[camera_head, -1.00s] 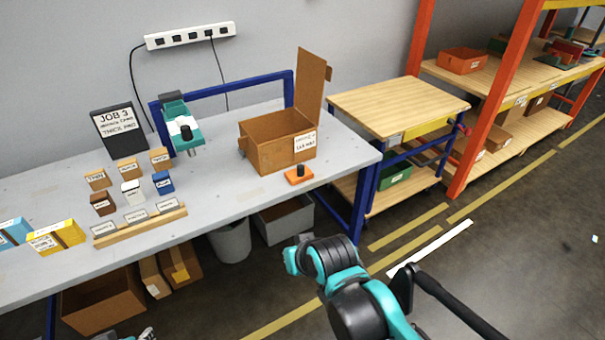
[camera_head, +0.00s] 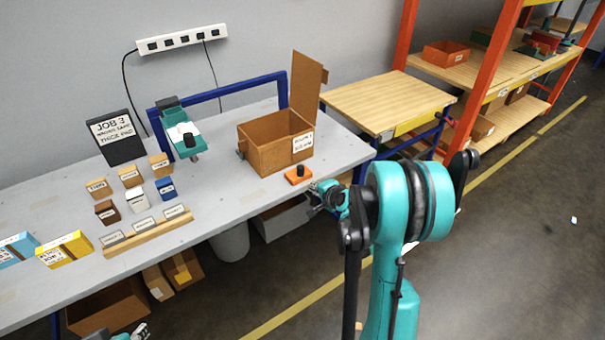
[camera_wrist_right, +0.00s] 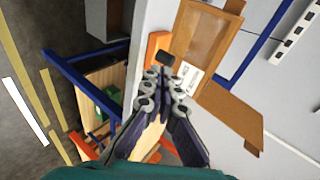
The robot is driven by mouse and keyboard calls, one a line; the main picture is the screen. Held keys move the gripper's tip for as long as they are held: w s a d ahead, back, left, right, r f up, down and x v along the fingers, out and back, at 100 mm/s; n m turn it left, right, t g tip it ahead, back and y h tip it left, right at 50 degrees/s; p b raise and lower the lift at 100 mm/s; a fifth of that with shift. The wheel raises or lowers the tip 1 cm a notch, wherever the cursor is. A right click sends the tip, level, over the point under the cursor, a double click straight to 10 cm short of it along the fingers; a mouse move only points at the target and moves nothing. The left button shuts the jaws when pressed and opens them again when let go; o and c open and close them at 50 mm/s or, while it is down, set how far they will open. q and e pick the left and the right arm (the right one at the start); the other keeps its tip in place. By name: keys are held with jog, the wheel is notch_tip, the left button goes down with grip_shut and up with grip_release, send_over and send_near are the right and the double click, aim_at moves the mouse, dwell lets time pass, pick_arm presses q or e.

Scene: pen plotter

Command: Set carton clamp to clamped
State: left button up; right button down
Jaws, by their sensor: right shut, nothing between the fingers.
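The carton clamp, an orange base (camera_head: 298,176) with a black knob (camera_head: 300,169), sits on the bench by the front right corner of the open carton (camera_head: 270,150). In the right wrist view the orange base (camera_wrist_right: 154,48) and black knob (camera_wrist_right: 166,60) lie just beyond my fingertips. My right gripper (camera_head: 316,197) is shut and empty, just off the bench's front edge, near the clamp and apart from it. The carton (camera_wrist_right: 193,45) also shows there, with its label and raised flap. A small part of my left gripper (camera_head: 140,332) shows at the bottom left; its fingers are unclear.
The grey bench (camera_head: 225,195) carries a teal plotter device (camera_head: 182,130), a job sign (camera_head: 117,137), small labelled blocks and a wooden rack (camera_head: 147,232). A wooden-topped cart (camera_head: 390,100) stands to the right. Bins sit below the bench.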

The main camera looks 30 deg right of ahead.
jog(key=d+f+m, duration=0.1)
jog(key=d, duration=0.1)
jog(key=shift+w+d+f+m, duration=0.2)
jog(key=shift+d+f+m, duration=0.2)
jog(key=shift+w, duration=0.1)
jog(key=b, duration=0.3)
send_near(302, 173)
notch_tip(302, 173, down, 4)
jog(key=w, duration=0.2)
jog(key=shift+w+d+b, duration=0.15)
jog(key=shift+w+b, duration=0.15)
jog(key=shift+w, duration=0.75)
jog(key=shift+w+r, duration=0.15)
jog(key=shift+w, duration=0.5)
